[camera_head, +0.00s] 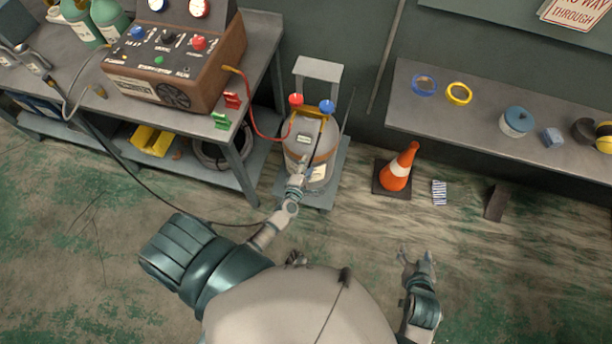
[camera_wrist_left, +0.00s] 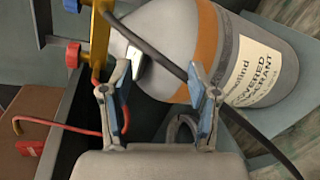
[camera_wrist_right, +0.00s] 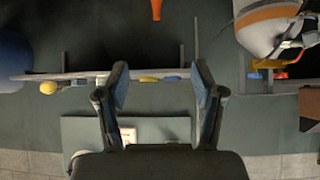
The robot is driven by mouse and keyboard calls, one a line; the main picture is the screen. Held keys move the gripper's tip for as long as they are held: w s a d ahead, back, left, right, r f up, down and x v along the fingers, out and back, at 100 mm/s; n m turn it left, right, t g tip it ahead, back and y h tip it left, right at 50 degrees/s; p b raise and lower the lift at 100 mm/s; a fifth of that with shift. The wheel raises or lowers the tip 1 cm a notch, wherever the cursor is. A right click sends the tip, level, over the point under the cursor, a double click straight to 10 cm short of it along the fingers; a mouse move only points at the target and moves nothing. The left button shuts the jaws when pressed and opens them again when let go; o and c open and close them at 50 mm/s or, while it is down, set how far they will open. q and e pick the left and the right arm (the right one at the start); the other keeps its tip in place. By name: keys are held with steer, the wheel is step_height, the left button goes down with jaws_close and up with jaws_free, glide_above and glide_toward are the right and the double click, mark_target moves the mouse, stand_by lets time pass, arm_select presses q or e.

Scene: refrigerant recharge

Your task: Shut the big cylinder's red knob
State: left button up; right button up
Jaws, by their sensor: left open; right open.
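The big cylinder (camera_head: 322,172), grey with an orange band, stands on a trolley. Its red knob (camera_head: 296,99) is at the top left and its blue knob (camera_head: 327,106) at the top right. My left gripper (camera_head: 300,165) is open in front of the cylinder, below the knobs in the head view. In the left wrist view, the red knob (camera_wrist_left: 72,55) is left of the open fingers (camera_wrist_left: 160,75), apart from them, and the labelled cylinder (camera_wrist_left: 272,62) is to the right. My right gripper (camera_head: 418,255) is open and empty above the floor, away from the cylinder.
A red hose (camera_head: 256,128) runs from the machine (camera_head: 180,62) on the left bench towards the cylinder top. A dark hose (camera_wrist_left: 160,45) crosses in front of the cylinder. An orange cone (camera_head: 398,170) stands right of the trolley, near a shelf (camera_head: 480,118). Floor around the right gripper is clear.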

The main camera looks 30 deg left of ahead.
arm_select(q)
steer(key=s+f+m, duration=0.1)
steer(key=d+f+m, duration=0.1)
steer(key=s+f+m+g+h+p, duration=0.1)
steer(key=shift+s+d+f+m, duration=0.3)
